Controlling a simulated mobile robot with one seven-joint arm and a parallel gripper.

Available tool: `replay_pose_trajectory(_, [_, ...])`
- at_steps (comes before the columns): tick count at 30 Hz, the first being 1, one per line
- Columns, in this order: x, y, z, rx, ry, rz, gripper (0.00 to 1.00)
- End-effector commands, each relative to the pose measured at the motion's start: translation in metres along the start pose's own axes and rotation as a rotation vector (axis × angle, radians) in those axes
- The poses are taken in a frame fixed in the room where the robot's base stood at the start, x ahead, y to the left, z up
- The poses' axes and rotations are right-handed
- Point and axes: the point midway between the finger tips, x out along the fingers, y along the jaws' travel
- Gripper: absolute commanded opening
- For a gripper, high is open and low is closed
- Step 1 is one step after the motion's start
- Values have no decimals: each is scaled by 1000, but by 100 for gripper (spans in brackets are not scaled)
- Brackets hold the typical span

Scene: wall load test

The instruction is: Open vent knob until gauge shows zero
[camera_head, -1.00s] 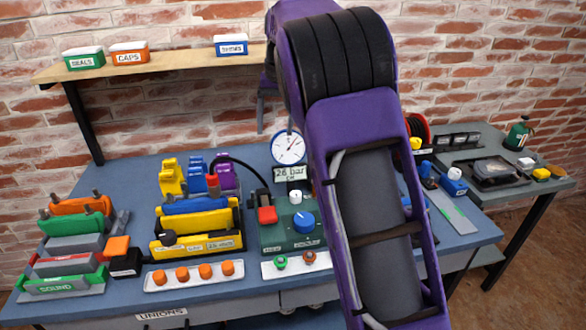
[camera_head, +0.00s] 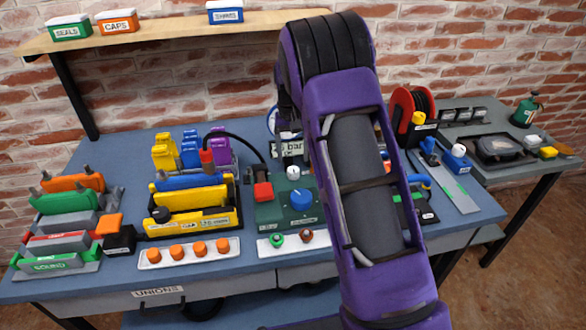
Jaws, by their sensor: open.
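A green pump box (camera_head: 270,215) stands on the blue bench. It carries a large blue knob (camera_head: 301,200), a small white knob (camera_head: 293,173) and a red block (camera_head: 263,192). I cannot read which knob is the vent. The round gauge (camera_head: 271,121) behind the box is almost wholly covered by my purple arm; only its left rim shows, and its needle is hidden. A sign (camera_head: 292,148) below it is partly covered and shows "bar". My gripper is hidden behind my arm, so I cannot see its fingers or their distance from the knobs.
A white strip with green and brown fittings (camera_head: 277,240) lies before the box. Yellow and blue blocks (camera_head: 195,198) and a black hose (camera_head: 240,142) are to its left. My arm covers the bench just right of the box. A red reel (camera_head: 402,108) stands farther right.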

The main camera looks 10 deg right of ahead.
Motion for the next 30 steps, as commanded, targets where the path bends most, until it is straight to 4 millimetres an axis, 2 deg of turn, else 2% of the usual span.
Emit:
replay_pose_trajectory(1, [12, 0, 1, 0, -3, 1, 74])
replay_pose_trajectory(3, [25, 0, 1, 0, -4, 1, 74])
replay_pose_trajectory(9, [47, 0, 0, 1, -1, 0, 74])
replay_pose_trajectory(21, [53, 0, 0, 1, 0, -1, 72])
replay_pose_trajectory(30, [53, 0, 0, 1, 0, 0, 18])
